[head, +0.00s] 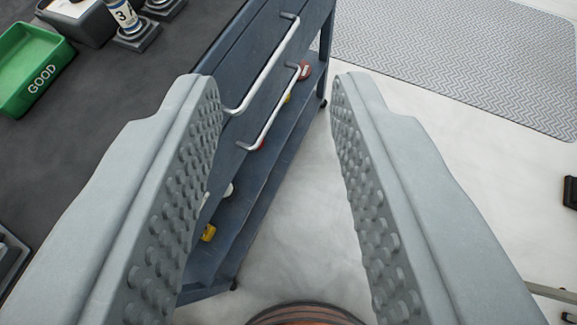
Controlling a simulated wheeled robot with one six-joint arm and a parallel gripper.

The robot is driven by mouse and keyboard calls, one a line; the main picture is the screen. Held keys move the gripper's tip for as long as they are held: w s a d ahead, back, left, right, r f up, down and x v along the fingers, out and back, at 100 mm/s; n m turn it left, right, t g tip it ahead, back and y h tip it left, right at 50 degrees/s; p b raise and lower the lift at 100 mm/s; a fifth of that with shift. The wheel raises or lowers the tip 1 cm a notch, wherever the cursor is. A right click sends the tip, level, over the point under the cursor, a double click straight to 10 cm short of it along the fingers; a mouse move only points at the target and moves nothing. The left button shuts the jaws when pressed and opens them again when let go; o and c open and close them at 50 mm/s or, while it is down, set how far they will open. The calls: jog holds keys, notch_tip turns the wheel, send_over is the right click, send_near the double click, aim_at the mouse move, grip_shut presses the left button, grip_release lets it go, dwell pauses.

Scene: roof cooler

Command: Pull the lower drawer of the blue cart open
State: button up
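The blue cart (262,185) stands ahead of me, seen from above at a slant, running from bottom left to top centre. Its front has two pale bar handles. The upper handle (266,66) is nearer the cart top. The lower drawer handle (277,112) sits below it and to the right in the picture. Both drawers look shut. My gripper (275,85) is open and empty. In the picture both handles lie between its fingers, nearer the left finger, which hides part of the cart. Neither finger clearly touches a handle; the depth gap is hard to tell.
Several coloured items, including a yellow one (208,233), lie on the cart's lower shelf. Pale floor and a grey patterned mat (450,55) are open at right.

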jog(key=w+d+f+m+g+y, duration=0.1)
jog(key=w+d+f+g+y, duration=0.2)
jog(key=f, duration=0.5)
jog(key=w+f+g+y, duration=0.15)
jog(key=w+f, duration=0.25)
jog(key=f, duration=0.4)
jog(key=w+d+f+m+g+y, duration=0.15)
jog(key=w+f+g, duration=0.25)
jog(key=f, duration=0.4)
jog(key=w+d+f+m+t+y, duration=0.3)
jog(key=w+d+f+y, duration=0.45)
jog(key=d+f, duration=0.3)
jog(key=x, duration=1.7)
jog(key=shift+s+a, duration=0.2)
jog(key=shift+a, duration=0.25)
jog(key=shift+n, duration=0.25)
grip_shut()
